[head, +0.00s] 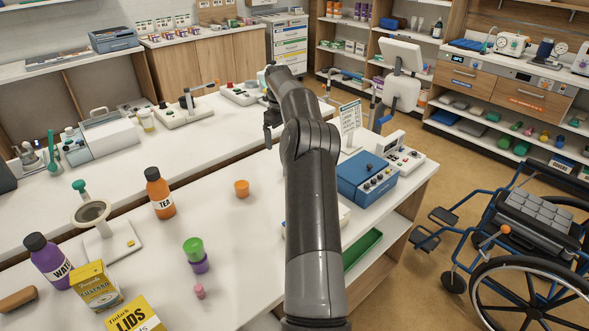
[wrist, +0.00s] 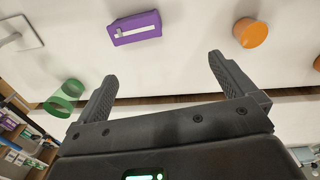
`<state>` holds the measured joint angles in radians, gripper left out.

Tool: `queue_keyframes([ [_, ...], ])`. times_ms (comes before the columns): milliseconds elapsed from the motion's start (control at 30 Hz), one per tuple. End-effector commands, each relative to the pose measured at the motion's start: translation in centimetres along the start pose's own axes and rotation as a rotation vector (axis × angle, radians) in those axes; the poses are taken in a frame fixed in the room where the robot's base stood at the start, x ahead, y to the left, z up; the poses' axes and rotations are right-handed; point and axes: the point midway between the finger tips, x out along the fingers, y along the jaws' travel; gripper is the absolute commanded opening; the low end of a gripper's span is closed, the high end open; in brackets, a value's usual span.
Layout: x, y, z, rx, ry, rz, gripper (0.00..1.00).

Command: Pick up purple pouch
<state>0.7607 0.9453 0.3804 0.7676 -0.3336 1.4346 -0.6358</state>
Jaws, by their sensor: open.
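The purple pouch (wrist: 137,28) shows in the wrist view as a flat purple block with a pale strip on its face. It lies on a white surface near the top of the picture. My gripper (wrist: 163,68) is open and empty, its two dark fingers spread apart. The pouch is beyond the fingertips, apart from them, and nearer the left finger's side. In the head view my gripper (head: 268,135) hangs above the white counter, partly hidden by my arm. I cannot make out the pouch in the head view.
In the head view an orange tea bottle (head: 160,193), a blue device (head: 367,178) and a wheelchair (head: 520,230) stand around my arm.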

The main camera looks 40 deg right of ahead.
Motion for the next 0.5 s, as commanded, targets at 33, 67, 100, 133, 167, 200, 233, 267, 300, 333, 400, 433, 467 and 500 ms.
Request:
queue_keyframes([
  [33, 1.5, 1.5, 0.7, 0.012, -0.004, -0.012, 1.00],
  [67, 2.1, 2.2, 1.0, 0.017, -0.006, -0.017, 1.00],
  [100, 2.9, 2.9, 1.5, 0.022, -0.008, -0.025, 1.00],
  [133, 3.4, 3.4, 1.7, 0.025, -0.009, -0.029, 1.00],
  [167, 3.8, 3.8, 2.0, 0.027, -0.010, -0.033, 1.00],
  [200, 4.2, 4.2, 2.2, 0.031, -0.010, -0.036, 1.00],
  [233, 4.5, 4.5, 2.4, 0.033, -0.011, -0.038, 1.00],
  [267, 4.7, 4.7, 2.5, 0.034, -0.012, -0.040, 1.00],
  [300, 5.1, 4.8, 2.7, 0.036, -0.013, -0.042, 1.00],
  [333, 5.4, 4.9, 2.8, 0.036, -0.013, -0.043, 1.00],
  [400, 6.4, 4.9, 2.8, 0.036, -0.016, -0.044, 1.00],
  [433, 6.9, 4.8, 2.8, 0.035, -0.015, -0.043, 1.00],
  [467, 7.4, 4.8, 2.9, 0.034, -0.016, -0.044, 1.00],
  [500, 8.0, 4.7, 2.9, 0.034, -0.015, -0.044, 1.00],
])
